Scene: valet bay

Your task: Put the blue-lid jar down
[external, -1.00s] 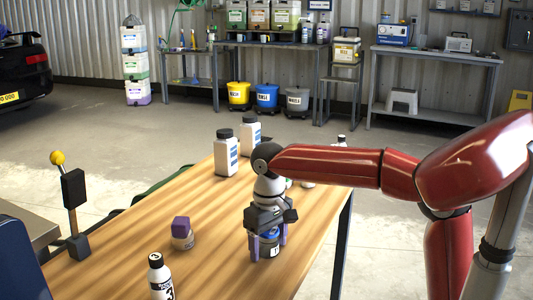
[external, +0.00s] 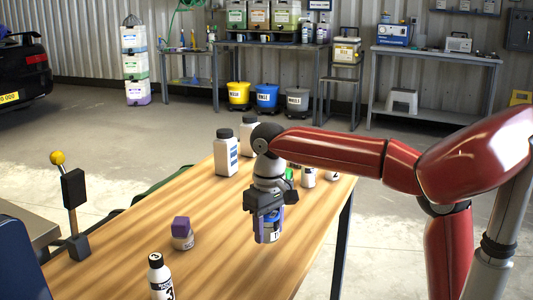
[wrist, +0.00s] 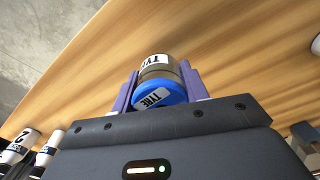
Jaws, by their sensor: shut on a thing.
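The blue-lid jar (external: 268,234) is between the purple fingers of my gripper (external: 269,226), which is shut on it. The jar looks upright and held a little above the wooden table (external: 120,260), near its right side. In the wrist view the blue lid (wrist: 160,96) with a TYRE label faces the camera. The jar's side, with a white label, shows behind the lid, and a finger of my gripper (wrist: 160,84) is on either side. The wrist hides part of the jar in the external view.
A purple-lid jar (external: 182,232) and a black-capped bottle (external: 160,278) stand to the left and front. Two white bottles, one in front (external: 226,156) and one behind (external: 249,135), stand at the far end. Small bottles (external: 308,176) stand behind my gripper. The table's middle left is bare.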

